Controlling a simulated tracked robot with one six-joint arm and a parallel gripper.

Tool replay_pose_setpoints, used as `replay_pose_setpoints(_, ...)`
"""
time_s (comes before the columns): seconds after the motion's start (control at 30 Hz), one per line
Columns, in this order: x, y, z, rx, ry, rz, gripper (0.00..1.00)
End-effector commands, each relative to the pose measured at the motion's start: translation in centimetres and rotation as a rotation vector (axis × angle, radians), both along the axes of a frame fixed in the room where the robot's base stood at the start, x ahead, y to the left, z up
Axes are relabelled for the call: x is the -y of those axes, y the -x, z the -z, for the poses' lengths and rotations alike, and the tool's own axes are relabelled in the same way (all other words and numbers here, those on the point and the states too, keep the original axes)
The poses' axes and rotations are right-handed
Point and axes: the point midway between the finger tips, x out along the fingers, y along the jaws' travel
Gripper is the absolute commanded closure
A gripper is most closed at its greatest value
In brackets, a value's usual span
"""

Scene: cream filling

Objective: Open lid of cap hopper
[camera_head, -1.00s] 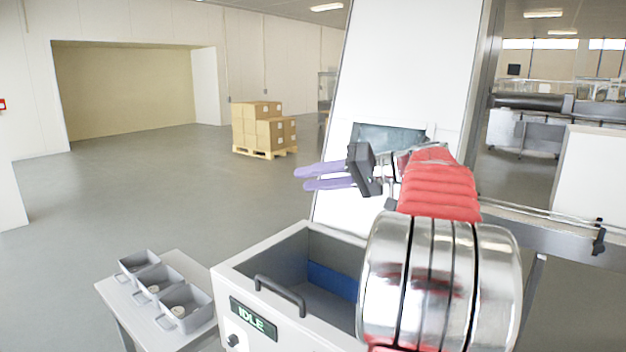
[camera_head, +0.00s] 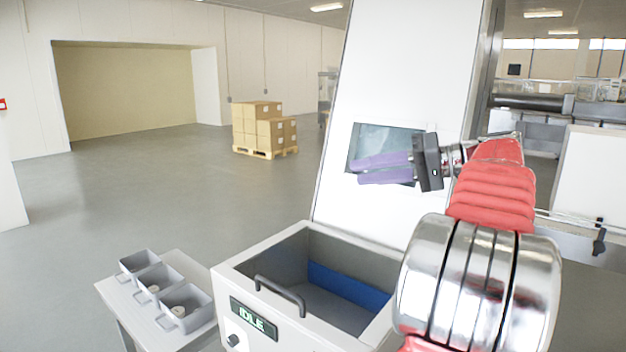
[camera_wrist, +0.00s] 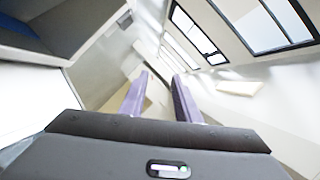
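The white hopper box (camera_head: 229,282) stands at the bottom middle of the head view, with a green IDLE display on its front. A dark bar handle (camera_head: 280,296) sits at its front upper edge. The grey inner walls and a blue strip (camera_head: 347,286) show through the top. I cannot tell a separate lid panel from the box. My gripper (camera_head: 357,171) is above and behind the box, its purple fingers pointing left, apart from the handle. In the wrist view the gripper (camera_wrist: 158,84) has its two fingers spread with nothing between them.
A tall white machine panel (camera_head: 405,60) with a small window (camera_head: 365,135) rises behind my gripper. A side table (camera_head: 120,303) with several grey trays stands left of the box. Boxes on a pallet (camera_head: 265,153) are farther back. The floor at left is clear.

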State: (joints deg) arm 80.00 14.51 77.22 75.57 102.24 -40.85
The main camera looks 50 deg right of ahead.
Motion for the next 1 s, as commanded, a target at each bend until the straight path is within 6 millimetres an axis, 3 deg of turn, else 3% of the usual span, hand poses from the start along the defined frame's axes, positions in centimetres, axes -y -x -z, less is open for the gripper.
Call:
replay_pose_setpoints(0.13, 0.4, 1.0, -0.2, 0.000, 0.000, 0.000, 0.70)
replay_pose_setpoints(0.43, 0.4, 1.1, -0.3, 0.000, 0.001, 0.000, 0.71)
replay_pose_setpoints(0.63, -0.4, 0.3, 0.0, -0.018, -0.004, -0.008, 0.85)
replay_pose_setpoints(0.83, -4.1, -2.5, 1.3, -0.102, -0.014, -0.032, 0.99)
replay_pose_setpoints(1.0, -8.8, -5.3, 3.3, -0.213, -0.014, -0.058, 1.00)
